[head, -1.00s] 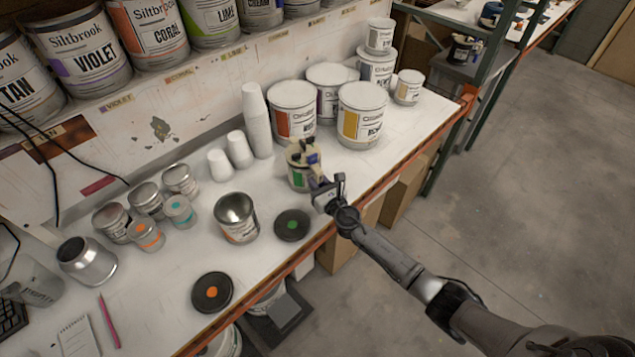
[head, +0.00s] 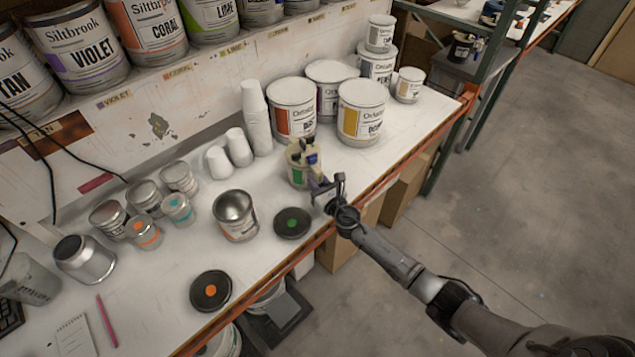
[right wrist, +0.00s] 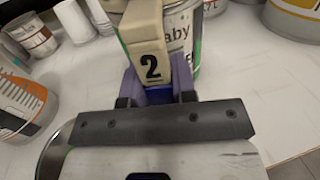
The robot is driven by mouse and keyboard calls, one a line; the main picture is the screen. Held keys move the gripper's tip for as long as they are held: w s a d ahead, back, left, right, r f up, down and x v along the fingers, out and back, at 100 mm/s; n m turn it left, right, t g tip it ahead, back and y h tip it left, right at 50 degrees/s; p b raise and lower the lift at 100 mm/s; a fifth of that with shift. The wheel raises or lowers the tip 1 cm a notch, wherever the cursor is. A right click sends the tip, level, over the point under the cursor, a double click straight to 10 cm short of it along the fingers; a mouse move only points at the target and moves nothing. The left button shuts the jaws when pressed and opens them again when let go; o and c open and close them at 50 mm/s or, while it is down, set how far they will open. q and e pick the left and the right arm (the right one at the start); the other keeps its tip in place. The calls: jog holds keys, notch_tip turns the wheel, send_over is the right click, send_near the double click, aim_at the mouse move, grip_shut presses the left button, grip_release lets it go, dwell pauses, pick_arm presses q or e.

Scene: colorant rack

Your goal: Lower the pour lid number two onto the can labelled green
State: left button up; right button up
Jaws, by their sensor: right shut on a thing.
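The pour lid number two (right wrist: 145,30) is a cream piece with a black "2", filling the upper middle of the right wrist view. My right gripper (head: 316,178) is shut on it, with its fingers at either side of a blue part. The can with a green label (head: 299,176) stands upright on the bench directly under the lid; its label also shows behind the lid in the right wrist view (right wrist: 182,30). The lid covers the can's top, and I cannot tell whether it is fully seated. My left gripper is not in view.
An open can with an orange label (head: 236,217) stands to the left. A black disc with a green dot (head: 292,223) and one with an orange dot (head: 211,291) lie near the front edge. Large paint cans (head: 292,109) and stacked white cups (head: 256,118) stand behind.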

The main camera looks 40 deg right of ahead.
jog(key=o, duration=1)
jog(key=shift+s+a+p, duration=0.2)
jog(key=shift+s+a, duration=0.1)
jog(key=shift+s, duration=2)
jog(key=shift+s+a+p, duration=0.25)
jog(key=shift+s, duration=2.05)
jog(key=shift+s+a+p, duration=0.2)
jog(key=shift+s+a, duration=0.1)
jog(key=shift+s, duration=2)
